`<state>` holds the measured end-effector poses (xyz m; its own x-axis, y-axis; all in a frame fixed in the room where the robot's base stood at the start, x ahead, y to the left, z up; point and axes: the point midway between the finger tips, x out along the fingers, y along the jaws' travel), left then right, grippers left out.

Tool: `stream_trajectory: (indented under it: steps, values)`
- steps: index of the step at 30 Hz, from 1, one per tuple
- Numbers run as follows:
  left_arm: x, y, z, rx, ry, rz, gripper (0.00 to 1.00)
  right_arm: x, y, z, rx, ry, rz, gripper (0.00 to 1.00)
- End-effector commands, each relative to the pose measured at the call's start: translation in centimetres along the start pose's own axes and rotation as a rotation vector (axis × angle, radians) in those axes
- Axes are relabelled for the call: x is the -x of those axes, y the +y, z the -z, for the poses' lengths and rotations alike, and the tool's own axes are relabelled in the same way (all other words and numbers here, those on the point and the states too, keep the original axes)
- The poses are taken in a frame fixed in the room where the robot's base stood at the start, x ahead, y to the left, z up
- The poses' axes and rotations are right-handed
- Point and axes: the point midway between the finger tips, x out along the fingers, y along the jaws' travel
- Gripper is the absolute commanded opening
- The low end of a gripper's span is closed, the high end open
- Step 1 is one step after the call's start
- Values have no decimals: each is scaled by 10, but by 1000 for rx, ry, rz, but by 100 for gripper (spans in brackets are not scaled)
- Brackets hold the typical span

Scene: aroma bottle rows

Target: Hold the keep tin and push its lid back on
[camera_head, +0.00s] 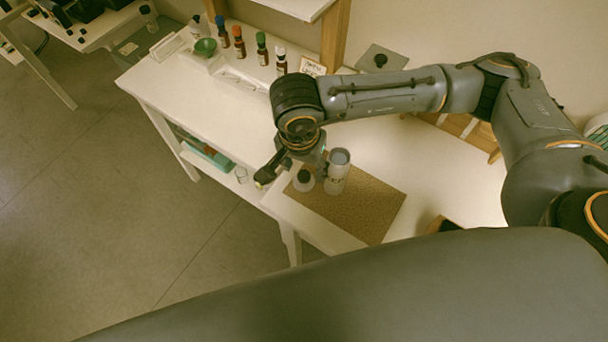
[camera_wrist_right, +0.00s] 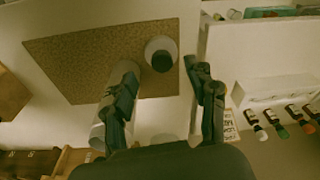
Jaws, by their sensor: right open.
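A pale cylindrical tin with a grey top and a small label (camera_head: 336,178) stands upright on a brown mat. I cannot tell whether the grey top is a seated lid. A shorter, whitish round item with a dark top (camera_head: 303,182) stands just left of it, and it also shows in the right wrist view (camera_wrist_right: 161,52). My right gripper (camera_head: 290,170) is open above and beside these two. In the wrist view its fingers (camera_wrist_right: 157,76) are spread, with the short item beyond the gap and the tin partly hidden behind the left finger. My left gripper is out of view.
The brown mat (camera_head: 372,212) lies at the front of the white table. The table between is mostly clear.

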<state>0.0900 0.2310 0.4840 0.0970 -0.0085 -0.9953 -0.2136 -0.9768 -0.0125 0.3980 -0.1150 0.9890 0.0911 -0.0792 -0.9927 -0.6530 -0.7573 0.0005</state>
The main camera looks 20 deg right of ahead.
Motion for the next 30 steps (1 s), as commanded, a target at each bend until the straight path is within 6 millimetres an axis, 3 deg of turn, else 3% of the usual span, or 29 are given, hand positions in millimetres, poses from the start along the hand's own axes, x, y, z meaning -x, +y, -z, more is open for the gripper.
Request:
stream_trajectory:
  steps: [5, 10, 15, 26, 30]
  values:
    - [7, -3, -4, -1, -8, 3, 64, -3, 0, 0, -2, -3, -2, 57]
    - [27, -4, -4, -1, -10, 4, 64, -27, -2, 2, -2, -2, -5, 57]
    - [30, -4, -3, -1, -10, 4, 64, -48, -2, 1, -1, -2, -1, 57]
    - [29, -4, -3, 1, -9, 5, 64, -52, -2, 2, -1, 0, 0, 57]
    - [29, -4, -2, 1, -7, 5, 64, -52, -2, 2, -1, 0, 0, 32]
